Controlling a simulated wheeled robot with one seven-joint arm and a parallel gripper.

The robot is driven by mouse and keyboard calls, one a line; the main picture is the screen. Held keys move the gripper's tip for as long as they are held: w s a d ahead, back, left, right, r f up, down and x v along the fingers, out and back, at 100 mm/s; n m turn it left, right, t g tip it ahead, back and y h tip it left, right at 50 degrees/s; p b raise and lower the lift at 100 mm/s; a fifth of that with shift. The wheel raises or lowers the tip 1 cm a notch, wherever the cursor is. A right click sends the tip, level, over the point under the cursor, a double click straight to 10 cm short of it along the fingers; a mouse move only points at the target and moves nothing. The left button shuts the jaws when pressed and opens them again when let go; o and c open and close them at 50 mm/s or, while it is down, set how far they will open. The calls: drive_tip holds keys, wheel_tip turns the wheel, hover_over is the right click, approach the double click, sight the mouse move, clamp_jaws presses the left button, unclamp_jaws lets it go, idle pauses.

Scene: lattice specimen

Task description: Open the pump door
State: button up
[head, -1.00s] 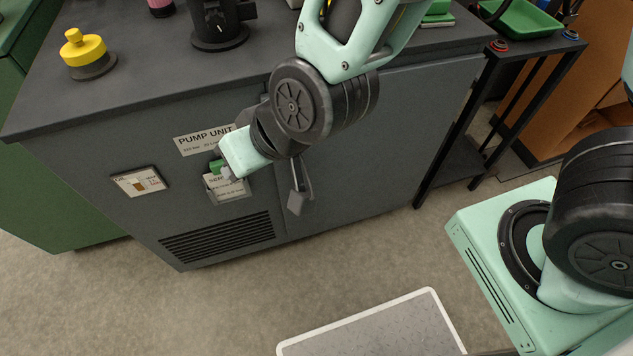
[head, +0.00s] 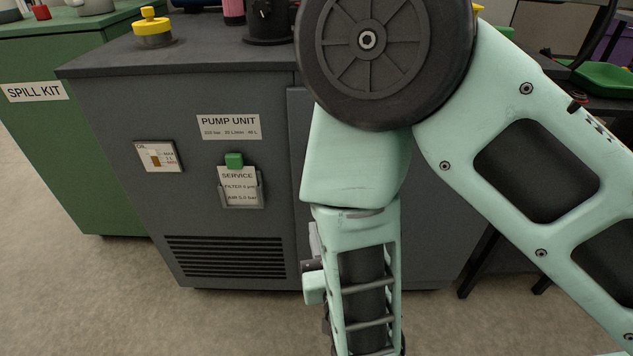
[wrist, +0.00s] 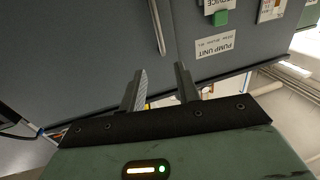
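The grey pump cabinet (head: 215,85) shows a dark seam left of its door, which looks shut and is largely covered by my arm in the head view. A grey bar handle (head: 314,240) partly shows beside my arm. In the wrist view the cabinet is upside down, and the handle (wrist: 158,28) lies along the door (wrist: 80,50) close to the seam. My gripper (wrist: 160,80) is open, with nothing between its fingers. The handle is ahead of the fingertips, apart from them in the picture. In the head view my arm hides the fingers.
A service card (head: 238,185) with a green clip (head: 234,160) sits in a holder on the left panel, beside an oil gauge (head: 159,157). A yellow knob (head: 152,28) stands on top. A green spill kit cabinet (head: 60,140) is at left. Floor in front is clear at left.

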drive_tip(key=w+a, duration=0.1)
drive_tip(key=w, duration=0.4)
drive_tip(key=w+b, duration=0.1)
drive_tip(key=w, duration=0.5)
drive_tip(key=w+a, duration=0.1)
drive_tip(key=w, duration=0.4)
drive_tip(key=shift+w+a+b, duration=0.2)
drive_tip(key=shift+a+b, duration=0.1)
drive_tip(key=shift+a, duration=0.05)
clamp_jaws()
